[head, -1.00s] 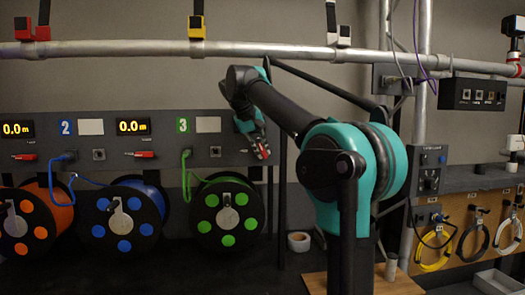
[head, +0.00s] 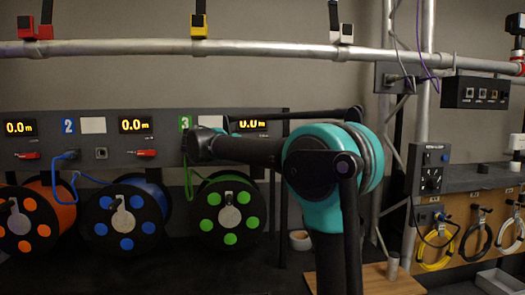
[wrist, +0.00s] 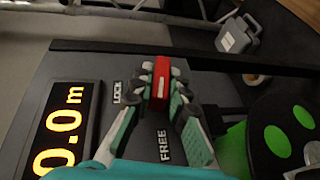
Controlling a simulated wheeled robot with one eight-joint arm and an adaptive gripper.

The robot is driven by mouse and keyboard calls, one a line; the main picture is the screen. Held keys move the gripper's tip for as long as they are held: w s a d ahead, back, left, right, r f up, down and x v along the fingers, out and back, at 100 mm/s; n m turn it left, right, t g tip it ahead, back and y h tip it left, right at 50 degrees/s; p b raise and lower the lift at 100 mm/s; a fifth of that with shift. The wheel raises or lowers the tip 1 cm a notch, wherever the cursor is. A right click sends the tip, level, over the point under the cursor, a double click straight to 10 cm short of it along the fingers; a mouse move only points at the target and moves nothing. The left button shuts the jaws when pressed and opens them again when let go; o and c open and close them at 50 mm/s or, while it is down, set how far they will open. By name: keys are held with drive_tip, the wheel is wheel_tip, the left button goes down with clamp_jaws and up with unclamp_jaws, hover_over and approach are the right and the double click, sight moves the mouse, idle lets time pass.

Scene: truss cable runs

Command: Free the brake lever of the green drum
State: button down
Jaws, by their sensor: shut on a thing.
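The green drum (head: 228,212) sits below the panel in the head view. Part of its green-dotted black flange (wrist: 288,135) shows at the right of the wrist view. In the head view my arm hides the gripper and this lever.
The panel (head: 95,122) carries displays reading 0.0 m. The blue drum (head: 122,220) and orange drum (head: 28,225) stand to the left, with red levers above. A pipe (head: 260,47) crosses above. A green cable (head: 188,172) drops from the panel beside the green drum.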

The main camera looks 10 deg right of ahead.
drive_tip(key=shift+f+n+h, duration=0.15)
drive_tip(key=shift+n+h, duration=0.25)
drive_tip(key=shift+h, duration=0.6)
drive_tip(key=shift+t, duration=0.3)
drive_tip(key=c, duration=1.5)
unclamp_jaws()
drive_tip(key=v, duration=1.2)
drive_tip(key=shift+f, duration=0.1)
